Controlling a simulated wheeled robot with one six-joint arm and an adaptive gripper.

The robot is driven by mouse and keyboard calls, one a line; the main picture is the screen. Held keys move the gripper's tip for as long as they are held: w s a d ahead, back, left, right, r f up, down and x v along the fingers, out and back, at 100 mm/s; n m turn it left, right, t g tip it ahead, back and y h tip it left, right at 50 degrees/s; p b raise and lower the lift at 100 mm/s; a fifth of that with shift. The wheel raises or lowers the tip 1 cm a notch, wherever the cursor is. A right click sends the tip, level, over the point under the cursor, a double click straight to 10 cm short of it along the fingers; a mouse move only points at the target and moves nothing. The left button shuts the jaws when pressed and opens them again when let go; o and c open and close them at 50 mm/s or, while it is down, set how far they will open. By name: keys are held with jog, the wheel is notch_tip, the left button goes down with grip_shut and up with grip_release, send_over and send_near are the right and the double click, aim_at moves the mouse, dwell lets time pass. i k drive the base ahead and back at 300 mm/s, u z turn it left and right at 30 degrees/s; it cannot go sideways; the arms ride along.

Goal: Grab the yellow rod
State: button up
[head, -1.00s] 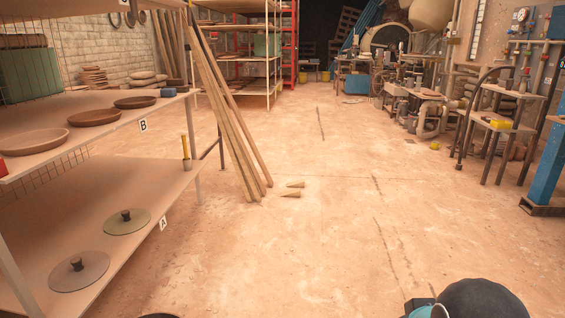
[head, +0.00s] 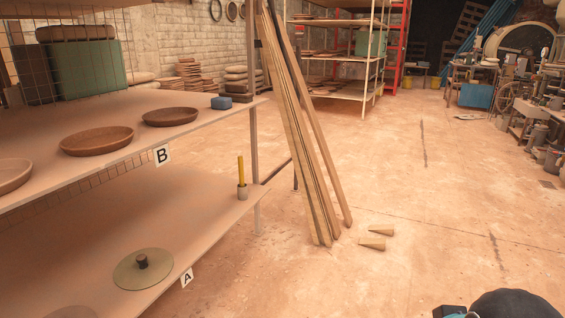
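The yellow rod (head: 240,170) stands upright in a small grey holder (head: 242,192). The holder sits near the far right corner of the lower shelf (head: 200,215), the one labelled A. The rod's top is below the upper shelf, and nothing touches it on its visible sides. A dark rounded part with a teal piece, at the bottom right of the head view, looks like part of my own arm. My gripper's fingers do not show.
A lidded disc (head: 143,269) lies on the lower shelf. Wooden planks (head: 300,130) lean right of the shelving, with wedges (head: 372,243) beside them. Floor right is open.

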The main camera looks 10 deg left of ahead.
aim_at(240, 158)
jog(key=u, duration=0.5)
jog(key=i, duration=1.15)
jog(key=u, duration=0.1)
jog(key=k, duration=0.5)
jog(key=z, duration=0.65)
jog(key=i, duration=1)
jog(key=u, duration=1.15)
jog(key=i, duration=0.7)
jog(key=u, duration=0.7)
